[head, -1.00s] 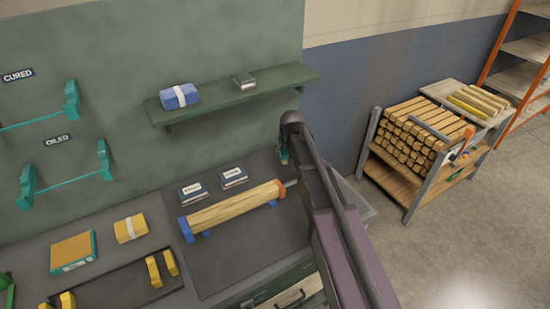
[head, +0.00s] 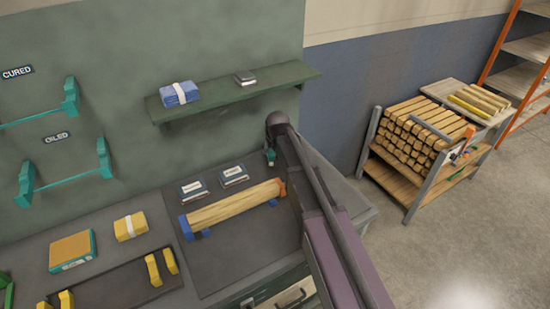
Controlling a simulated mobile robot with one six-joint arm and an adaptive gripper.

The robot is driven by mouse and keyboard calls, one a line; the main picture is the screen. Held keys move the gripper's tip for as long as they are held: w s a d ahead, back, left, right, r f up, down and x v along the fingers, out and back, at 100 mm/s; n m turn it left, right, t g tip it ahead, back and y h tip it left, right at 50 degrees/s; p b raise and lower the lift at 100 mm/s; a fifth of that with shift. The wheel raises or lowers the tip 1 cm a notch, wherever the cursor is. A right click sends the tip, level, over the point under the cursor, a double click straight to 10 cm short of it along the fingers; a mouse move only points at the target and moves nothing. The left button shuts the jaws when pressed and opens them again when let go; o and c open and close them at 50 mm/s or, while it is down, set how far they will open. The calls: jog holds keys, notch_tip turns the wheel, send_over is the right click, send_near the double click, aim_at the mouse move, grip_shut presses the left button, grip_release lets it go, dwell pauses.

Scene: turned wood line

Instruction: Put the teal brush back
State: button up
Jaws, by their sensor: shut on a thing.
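My arm reaches in from the lower right, and its dark end joint stands in front of the bench's back right. Just below that joint, my gripper (head: 270,150) shows only as a small dark shape, mostly hidden by the arm. It is shut on a small teal thing (head: 271,157), which I take to be the teal brush. Its bristles and full shape cannot be made out. It appears above the back of the bench, right of the two small labelled tins or boxes (head: 234,175), apart from them as far as I can see.
A turned wood piece (head: 235,205) lies in blue and orange holders on a dark mat. A wall shelf (head: 215,98) holds a blue bundle and a small dark box. Teal wall racks (head: 68,180) are at left. A yellow bundle (head: 130,228) and orange box (head: 73,250) stand on the bench.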

jog(key=shift+f+b, duration=1)
jog(key=shift+f, duration=0.45)
jog(key=shift+f, duration=0.1)
jog(key=o, duration=0.8)
jog(key=shift+r, duration=0.25)
jog(key=p+v, duration=1.1)
jog(key=v, duration=0.1)
jog(key=shift+f, duration=0.1)
jog(key=s+d+g, duration=0.1)
jog(key=s+d, duration=0.6)
jog(key=s+d+f+m+g, duration=0.1)
jog(key=s+d+g, duration=0.1)
jog(key=s+d, duration=0.5)
jog(key=s+d+m+g+h, duration=0.1)
jog(key=s+d, duration=0.6)
jog(key=d, duration=0.1)
jog(key=shift+s+d+f, duration=0.2)
jog(key=shift+s, duration=0.1)
